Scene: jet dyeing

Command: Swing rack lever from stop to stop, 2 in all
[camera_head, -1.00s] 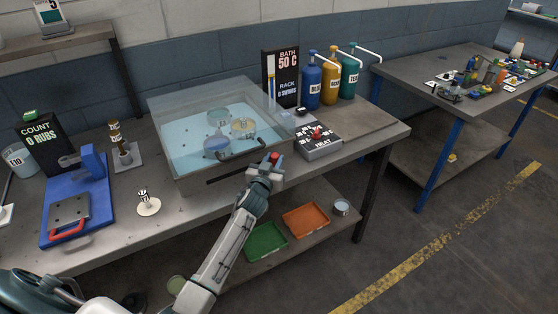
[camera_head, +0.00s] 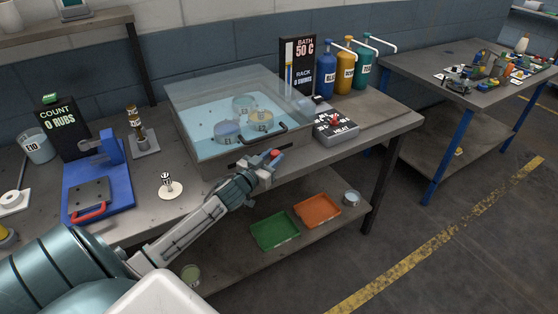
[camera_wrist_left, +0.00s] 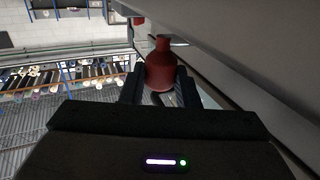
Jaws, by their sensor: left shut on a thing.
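The rack lever's red knob (camera_head: 275,153) shows at the front of the clear-walled dye bath (camera_head: 188,148), below its right part. My left gripper (camera_head: 270,163) is shut on the lever at this knob. In the left wrist view, the red knob (camera_wrist_left: 161,70) sits between the two dark fingers. The lever's shaft is mostly hidden by the gripper. A sign (camera_head: 297,65) behind the bath reads BATH 50 C and RACK 0, with small print below. Round pots (camera_head: 243,104) sit in the blue liquid. My right gripper is not in view.
A heat control box (camera_head: 336,128) stands right of the bath, with blue, yellow and green bottles (camera_head: 345,70) behind. A blue rub tester (camera_head: 95,185) is at left. Green (camera_head: 274,230) and orange (camera_head: 317,210) trays lie on the lower shelf. The floor in front is open.

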